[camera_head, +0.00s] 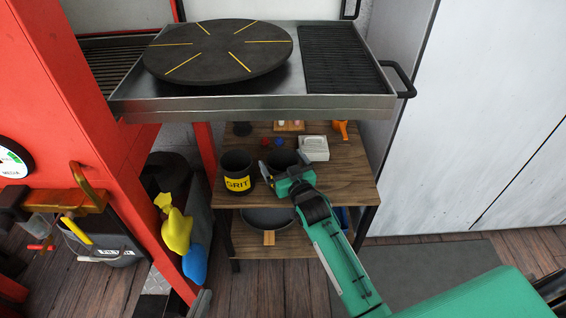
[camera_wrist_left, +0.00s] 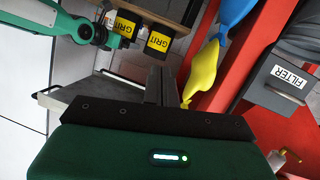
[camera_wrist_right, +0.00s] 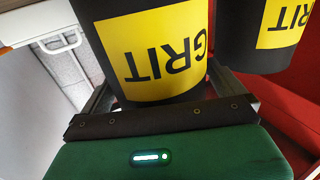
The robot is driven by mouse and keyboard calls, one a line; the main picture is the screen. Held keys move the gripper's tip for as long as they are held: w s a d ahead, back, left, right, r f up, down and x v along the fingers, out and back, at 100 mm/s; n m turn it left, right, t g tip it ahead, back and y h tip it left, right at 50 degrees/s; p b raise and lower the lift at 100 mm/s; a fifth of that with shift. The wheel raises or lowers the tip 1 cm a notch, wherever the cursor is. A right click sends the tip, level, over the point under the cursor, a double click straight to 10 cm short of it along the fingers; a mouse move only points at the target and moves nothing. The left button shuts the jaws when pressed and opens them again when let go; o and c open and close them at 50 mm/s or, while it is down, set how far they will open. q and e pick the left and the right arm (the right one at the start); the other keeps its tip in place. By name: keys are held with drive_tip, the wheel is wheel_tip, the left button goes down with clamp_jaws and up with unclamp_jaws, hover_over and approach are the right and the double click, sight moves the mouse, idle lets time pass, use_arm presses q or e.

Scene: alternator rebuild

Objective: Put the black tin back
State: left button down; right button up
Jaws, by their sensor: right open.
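Two black tins with yellow GRIT labels stand upright, side by side, on the wooden shelf (camera_head: 345,178). The left tin (camera_head: 237,175) is clear of my grippers. The right tin (camera_head: 281,157) is partly hidden by my right gripper (camera_head: 284,168). In the right wrist view this tin (camera_wrist_right: 152,45) lies between the two open fingers, its label facing the palm; I cannot tell whether they touch it. The left tin (camera_wrist_right: 287,25) is at the right edge there. My left gripper (camera_wrist_left: 158,85) is outside the head view; in its wrist view its fingers are together and empty.
A white box (camera_head: 314,148) stands behind the right tin, with small red and blue items and an orange tool (camera_head: 341,129) nearby. A metal bench with a dark round plate (camera_head: 217,50) overhangs the shelf. A red post and yellow and blue hanging items (camera_head: 176,228) stand left.

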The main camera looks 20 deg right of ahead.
drive_tip(key=shift+s, duration=0.3)
use_arm(q)
drive_tip(key=a+g+p, duration=0.1)
drive_tip(key=a+g+y+p, duration=0.1)
drive_tip(key=a, duration=0.1)
drive_tip(key=shift+s+f+g+y, duration=0.15)
drive_tip(key=shift+f+g+y, duration=0.15)
drive_tip(key=shift+f, duration=0.1)
use_arm(e)
drive_tip(key=s+a+g+y, duration=0.1)
drive_tip(key=s+a+g, duration=0.1)
drive_tip(key=s, duration=0.8)
drive_tip(key=s+a+f+n+g+y, duration=0.1)
drive_tip(key=s+a+g, duration=0.2)
drive_tip(key=s, duration=0.8)
drive_tip(key=s+a+g+y, duration=0.1)
drive_tip(key=s+a+g, duration=0.1)
drive_tip(key=s, duration=0.9)
drive_tip(key=shift+a+f+n, duration=0.3)
drive_tip(key=shift+a+n, duration=0.1)
drive_tip(key=shift+a, duration=0.05)
